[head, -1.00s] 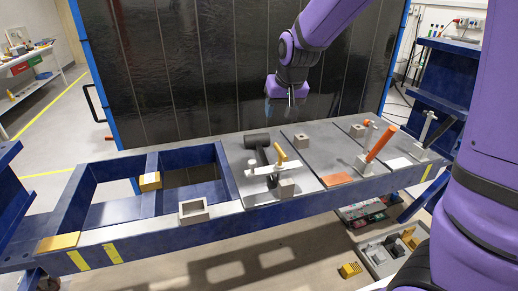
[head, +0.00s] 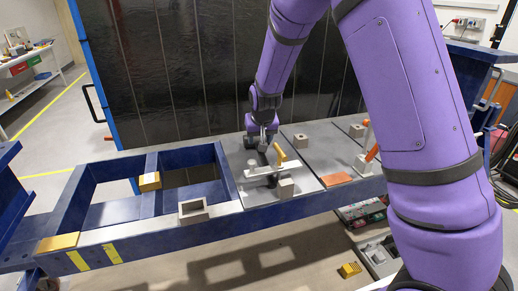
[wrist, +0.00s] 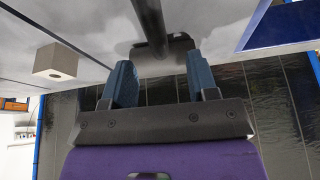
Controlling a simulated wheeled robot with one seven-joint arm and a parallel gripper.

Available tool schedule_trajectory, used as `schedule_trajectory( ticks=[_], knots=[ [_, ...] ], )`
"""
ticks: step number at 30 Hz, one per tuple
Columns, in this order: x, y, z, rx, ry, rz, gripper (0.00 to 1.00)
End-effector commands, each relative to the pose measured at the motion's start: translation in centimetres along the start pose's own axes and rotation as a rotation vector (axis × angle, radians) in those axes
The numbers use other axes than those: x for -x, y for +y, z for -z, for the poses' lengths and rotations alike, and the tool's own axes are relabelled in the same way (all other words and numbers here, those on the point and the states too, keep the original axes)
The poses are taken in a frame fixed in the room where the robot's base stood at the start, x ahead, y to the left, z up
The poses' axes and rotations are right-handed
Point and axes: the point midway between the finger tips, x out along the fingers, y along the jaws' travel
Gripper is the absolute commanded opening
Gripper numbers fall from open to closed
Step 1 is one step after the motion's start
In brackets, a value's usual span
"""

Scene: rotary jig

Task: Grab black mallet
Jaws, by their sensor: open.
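The black mallet (head: 249,142) lies on the grey plate of the blue bench in the head view, its head toward the back, partly hidden by my gripper (head: 263,141). In the wrist view the mallet's dark handle (wrist: 150,22) runs down from the top edge to its head, between and beyond the two blue fingertips. My gripper (wrist: 161,72) is open and empty there, with a finger either side of the handle's line. I cannot tell whether the fingers touch the mallet.
Grey blocks (head: 301,141) sit to the right, and one also shows in the wrist view (wrist: 56,62). A dark panel (head: 180,75) rises behind the bench.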

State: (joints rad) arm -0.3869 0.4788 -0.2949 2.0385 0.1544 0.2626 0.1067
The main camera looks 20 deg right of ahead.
Motion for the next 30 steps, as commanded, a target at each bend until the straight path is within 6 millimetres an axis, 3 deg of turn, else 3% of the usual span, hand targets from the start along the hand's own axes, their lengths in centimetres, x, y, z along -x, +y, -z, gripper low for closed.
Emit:
schedule_trajectory(
  ticks=[12, 21, 28, 30],
  knots=[
    [-4.8, 0.2, -0.4, -0.001, 0.000, -0.001, 0.54],
    [-5.1, 0.2, -0.3, -0.001, 0.001, 0.000, 0.54],
    [-5.1, 0.2, -0.3, -0.001, 0.001, 0.000, 0.01],
    [-5.1, 0.2, -0.4, -0.001, 0.001, 0.000, 0.00]
  ],
)
